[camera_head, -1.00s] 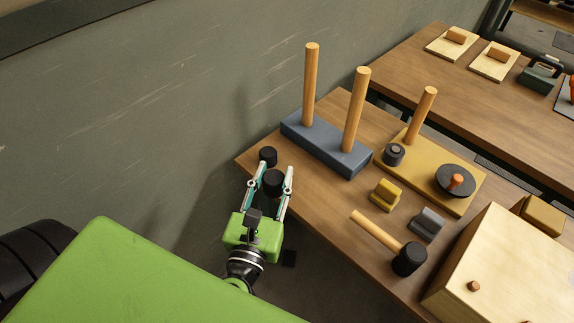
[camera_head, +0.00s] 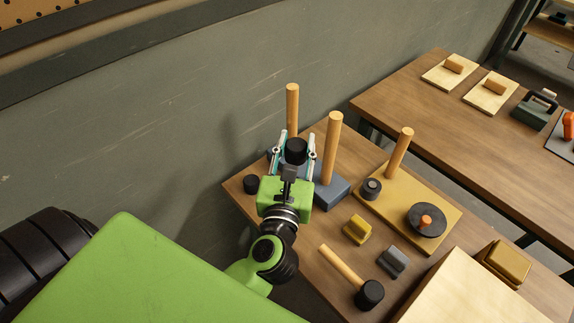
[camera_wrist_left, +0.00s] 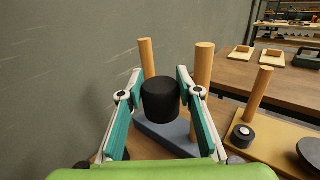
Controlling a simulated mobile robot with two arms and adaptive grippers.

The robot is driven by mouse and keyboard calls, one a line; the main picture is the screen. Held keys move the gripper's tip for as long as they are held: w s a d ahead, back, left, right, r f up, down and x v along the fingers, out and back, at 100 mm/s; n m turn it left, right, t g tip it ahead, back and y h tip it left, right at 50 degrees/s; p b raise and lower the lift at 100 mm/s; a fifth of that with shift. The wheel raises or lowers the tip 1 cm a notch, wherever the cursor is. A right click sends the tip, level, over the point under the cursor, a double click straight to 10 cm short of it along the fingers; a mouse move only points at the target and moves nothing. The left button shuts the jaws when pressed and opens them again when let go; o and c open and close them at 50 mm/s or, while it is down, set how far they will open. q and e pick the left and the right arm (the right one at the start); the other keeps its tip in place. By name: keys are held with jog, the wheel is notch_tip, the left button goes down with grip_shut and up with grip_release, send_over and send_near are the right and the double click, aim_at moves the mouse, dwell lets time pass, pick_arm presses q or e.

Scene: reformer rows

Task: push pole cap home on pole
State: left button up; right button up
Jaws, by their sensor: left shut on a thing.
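My left gripper (camera_head: 296,146) is shut on a black pole cap (camera_head: 296,154). The cap also shows between the fingers in the left wrist view (camera_wrist_left: 160,102). Two upright wooden poles stand on a blue-grey base (camera_head: 334,194): a left pole (camera_head: 292,108) and a right pole (camera_head: 333,148). In the left wrist view the cap lies between the left pole (camera_wrist_left: 147,58) and the right pole (camera_wrist_left: 203,75), nearer to me, on neither. Both pole tops are bare. A second black cap (camera_head: 251,184) sits on the table, left of the gripper. My right gripper is out of view.
A yellow base (camera_head: 440,194) with one pole (camera_head: 400,152) stands to the right, with a black collar (camera_head: 371,189) and a black disc (camera_head: 427,228). A mallet (camera_head: 369,294), small blocks and a pale box (camera_head: 460,290) fill the front. A wall runs behind the poles.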

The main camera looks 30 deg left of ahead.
pick_arm(q)
jog(key=w+d+r+p, duration=0.2)
jog(key=w+r+p, duration=0.1)
jog(key=w+r, duration=0.2)
jog(key=w+d+r+n+y+p, duration=0.1)
jog(key=w+d+r+p, duration=0.1)
jog(key=w+r, duration=0.3)
notch_tip(320, 180, up, 4)
jog(key=shift+w+d+f+g+y+p, duration=0.2)
jog(key=shift+d+g+y+p, duration=0.15)
jog(key=shift+p, duration=0.25)
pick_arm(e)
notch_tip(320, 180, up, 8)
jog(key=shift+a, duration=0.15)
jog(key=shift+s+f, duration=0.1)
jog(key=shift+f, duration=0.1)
pick_arm(q)
jog(key=b, duration=0.4)
send_over(336, 115)
notch_tip(336, 115, down, 5)
jog(key=shift+r, duration=0.15)
jog(key=shift+f+b, duration=0.5)
jog(key=shift+b, duration=0.05)
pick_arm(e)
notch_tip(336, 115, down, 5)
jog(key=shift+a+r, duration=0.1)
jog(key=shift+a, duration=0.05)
